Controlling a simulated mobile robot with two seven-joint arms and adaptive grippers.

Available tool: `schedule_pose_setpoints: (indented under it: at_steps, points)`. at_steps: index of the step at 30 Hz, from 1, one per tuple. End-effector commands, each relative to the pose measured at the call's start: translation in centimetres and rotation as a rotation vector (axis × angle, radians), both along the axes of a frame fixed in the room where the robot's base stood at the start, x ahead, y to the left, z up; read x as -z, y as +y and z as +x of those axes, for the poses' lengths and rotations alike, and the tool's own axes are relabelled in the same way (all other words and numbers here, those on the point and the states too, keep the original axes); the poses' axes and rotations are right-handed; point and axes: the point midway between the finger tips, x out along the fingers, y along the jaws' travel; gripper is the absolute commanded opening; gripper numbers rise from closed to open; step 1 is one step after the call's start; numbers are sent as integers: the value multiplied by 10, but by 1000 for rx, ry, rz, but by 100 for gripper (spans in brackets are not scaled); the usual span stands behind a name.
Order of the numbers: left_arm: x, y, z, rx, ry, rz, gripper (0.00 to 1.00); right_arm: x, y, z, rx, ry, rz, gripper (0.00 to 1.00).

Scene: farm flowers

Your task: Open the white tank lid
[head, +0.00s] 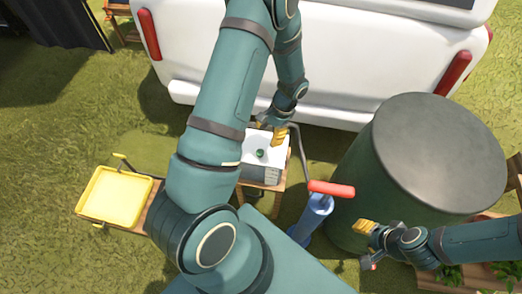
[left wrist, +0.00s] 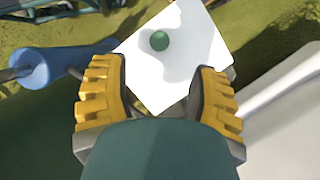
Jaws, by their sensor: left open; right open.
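The white tank (head: 262,172) stands on a small wooden stand in the middle of the head view. Its white lid (head: 255,141) has a small green knob (head: 260,153) and looks closed. In the left wrist view the lid (left wrist: 196,55) and knob (left wrist: 159,40) lie ahead of the fingers. My left gripper (head: 280,135) is open and empty over the far right part of the lid; its fingers also show in the left wrist view (left wrist: 157,72). I cannot tell whether they touch the lid. My right gripper (head: 368,240) is open and empty beside the dark green barrel.
A blue cylinder (head: 313,212) with a red handle (head: 332,188) stands right of the tank. The large barrel (head: 430,150) is further right. A white vehicle (head: 330,60) is behind. A yellow tray (head: 115,194) is at left. Open grass lies at far left.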

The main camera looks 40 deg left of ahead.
Motion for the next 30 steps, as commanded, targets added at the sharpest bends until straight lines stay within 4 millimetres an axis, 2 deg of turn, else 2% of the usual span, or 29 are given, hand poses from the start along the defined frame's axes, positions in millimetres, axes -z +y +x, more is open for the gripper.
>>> schedule_pose_setpoints:
  at_steps: [1,6,12,18,27,28,30]
  points:
    - [12,1,-5,-1,5,0,60,4,0,1,1,-2,0,47]
    - [43,4,-17,-2,3,-1,60,11,0,2,1,-5,-1,47]
    - [70,8,-28,-2,2,-1,60,16,0,4,2,-9,-1,47]
    - [83,9,-33,-3,0,-1,60,19,0,4,2,-10,-1,47]
    - [84,9,-33,-2,-1,-2,60,18,0,4,2,-11,-2,47]
    - [84,9,-33,-2,-1,-2,59,18,0,4,2,-11,-2,47]
    - [84,9,-33,-2,-1,-2,35,19,0,4,2,-11,-2,47]
